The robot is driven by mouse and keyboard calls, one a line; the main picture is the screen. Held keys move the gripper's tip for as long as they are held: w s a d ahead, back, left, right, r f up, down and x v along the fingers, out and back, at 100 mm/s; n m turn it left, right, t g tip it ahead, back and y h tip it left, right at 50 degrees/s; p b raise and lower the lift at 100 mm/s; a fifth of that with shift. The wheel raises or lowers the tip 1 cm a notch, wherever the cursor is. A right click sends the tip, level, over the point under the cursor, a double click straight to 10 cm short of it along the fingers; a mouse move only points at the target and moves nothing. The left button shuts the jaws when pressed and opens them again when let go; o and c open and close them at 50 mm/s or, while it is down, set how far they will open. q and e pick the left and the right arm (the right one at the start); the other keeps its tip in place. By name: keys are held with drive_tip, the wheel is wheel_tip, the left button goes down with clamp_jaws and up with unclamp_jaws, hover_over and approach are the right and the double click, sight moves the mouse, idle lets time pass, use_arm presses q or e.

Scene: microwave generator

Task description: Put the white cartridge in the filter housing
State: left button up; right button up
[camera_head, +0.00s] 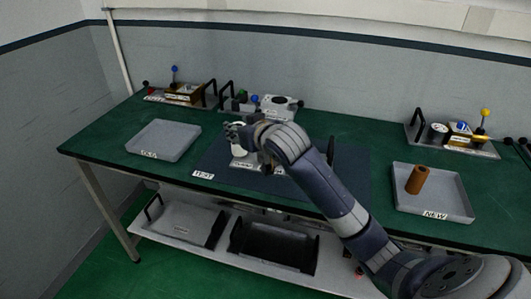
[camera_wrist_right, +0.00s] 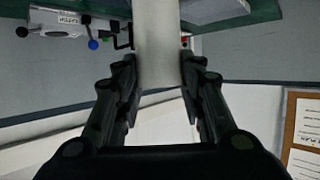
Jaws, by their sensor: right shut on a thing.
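My right gripper (camera_head: 238,131) is above the dark mat at the middle of the bench. In the wrist view its two fingers (camera_wrist_right: 159,85) are shut on the sides of the white cartridge (camera_wrist_right: 159,40), a smooth pale cylinder. In the head view the cartridge (camera_head: 238,148) shows partly, below the gripper, roughly upright. A pale labelled fixture (camera_head: 243,164) sits on the mat just under it; whether the cartridge touches it or is inside it I cannot tell. I cannot tell for sure which fixture is the filter housing. My left gripper is not in view.
A grey tray (camera_head: 163,141) stands empty at left. The NEW tray (camera_head: 452,203) at right holds a brown cylinder (camera_head: 417,180). A white block with a round dark top (camera_head: 279,104) and a blue-knobbed fixture (camera_head: 183,93) stand behind. A yellow-knobbed fixture (camera_head: 462,133) is back right.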

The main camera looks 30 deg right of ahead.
drive_tip(key=w+d+m+h+p, duration=0.15)
drive_tip(key=w+d, duration=0.25)
drive_tip(key=d, duration=0.9)
drive_tip(key=f, duration=0.5)
drive_tip(key=f+p, duration=0.1)
drive_tip(key=f, duration=0.4)
drive_tip(key=shift+w+d+p, duration=0.15)
drive_tip(key=shift+d+p, duration=0.05)
drive_tip(key=shift+p, duration=0.1)
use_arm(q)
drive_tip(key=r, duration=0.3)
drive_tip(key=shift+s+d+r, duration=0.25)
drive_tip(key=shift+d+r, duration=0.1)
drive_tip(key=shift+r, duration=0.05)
use_arm(e)
drive_tip(key=shift+f+n, duration=0.25)
drive_tip(key=shift+f, duration=0.15)
drive_tip(key=shift+f, duration=0.1)
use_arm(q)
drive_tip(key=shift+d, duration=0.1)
use_arm(e)
drive_tip(key=o, duration=0.8)
